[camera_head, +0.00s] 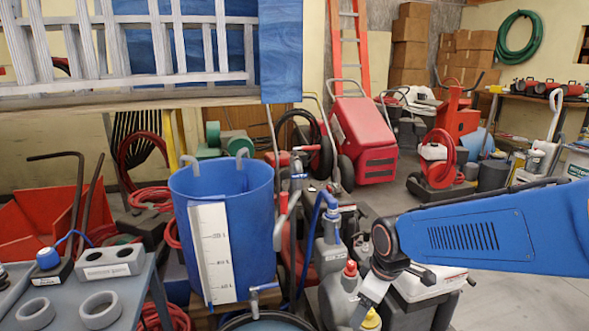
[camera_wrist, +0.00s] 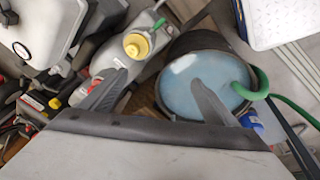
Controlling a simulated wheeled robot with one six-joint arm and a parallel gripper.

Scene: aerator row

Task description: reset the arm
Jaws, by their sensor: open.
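My gripper (camera_wrist: 157,94) is open and empty in the wrist view, with its two dark fingers spread apart. Between and below the fingers are a grey container with a yellow cap (camera_wrist: 136,46) and a dark round tub with a pale blue surface (camera_wrist: 203,80). The fingers overlap both in the picture; I cannot tell the gap to them. In the head view my blue arm reaches in from the right, bent down at a dark joint, and the gripper end is not clearly visible there.
A blue tank (camera_head: 185,225) with a white level scale stands left of my arm. A grey table (camera_head: 62,310) with grey rings is at the lower left. Red carts (camera_head: 364,138) and equipment crowd behind. Bare floor (camera_head: 520,300) shows at the lower right.

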